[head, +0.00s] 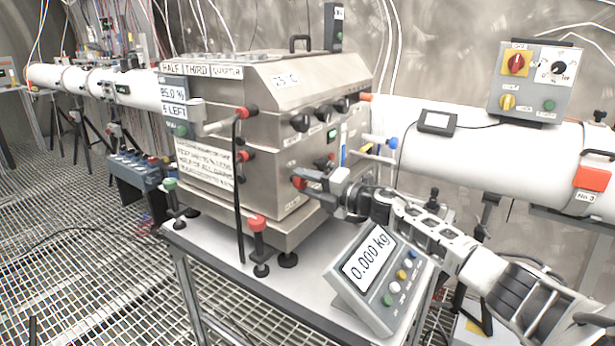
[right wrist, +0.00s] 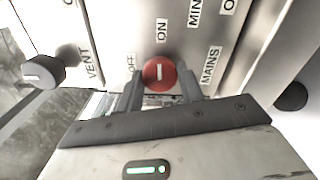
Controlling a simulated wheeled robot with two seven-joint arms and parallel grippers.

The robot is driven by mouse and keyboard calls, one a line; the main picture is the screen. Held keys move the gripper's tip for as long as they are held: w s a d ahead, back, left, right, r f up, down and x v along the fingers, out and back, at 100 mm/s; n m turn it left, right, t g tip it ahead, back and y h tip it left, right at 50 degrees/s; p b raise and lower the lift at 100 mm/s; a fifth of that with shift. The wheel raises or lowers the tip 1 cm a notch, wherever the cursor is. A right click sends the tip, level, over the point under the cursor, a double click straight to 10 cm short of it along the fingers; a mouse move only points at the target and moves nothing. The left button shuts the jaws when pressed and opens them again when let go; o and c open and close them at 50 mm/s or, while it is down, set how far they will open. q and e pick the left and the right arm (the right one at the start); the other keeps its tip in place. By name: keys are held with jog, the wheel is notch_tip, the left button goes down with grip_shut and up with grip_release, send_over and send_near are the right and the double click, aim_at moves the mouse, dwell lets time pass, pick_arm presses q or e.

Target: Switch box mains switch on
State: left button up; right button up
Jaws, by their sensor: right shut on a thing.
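The steel switch box (head: 270,110) stands on a table in the middle of the head view. Its mains switch is a red round knob (right wrist: 159,73) with a white line, beside the labels OFF, ON and MAINS in the right wrist view. The line runs upright in that view, toward the ON label. The knob also shows in the head view (head: 298,182), low on the box's right-hand face. My right gripper (head: 309,179) is shut on this knob, one finger on each side in the right wrist view (right wrist: 160,88). My left gripper is not in view.
A scale display reading 0.000 kg (head: 374,272) stands close below my right arm. Several black knobs (head: 325,112) line the box's sloped edge; one labelled VENT (right wrist: 43,72) is left of the gripper. A red-topped post (head: 258,235) stands at the front. A white pipe (head: 470,150) runs behind.

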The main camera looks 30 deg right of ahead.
jog(key=shift+m, duration=0.3)
jog(key=shift+p, duration=0.3)
jog(key=o, duration=0.9)
jog(key=shift+o, duration=0.4)
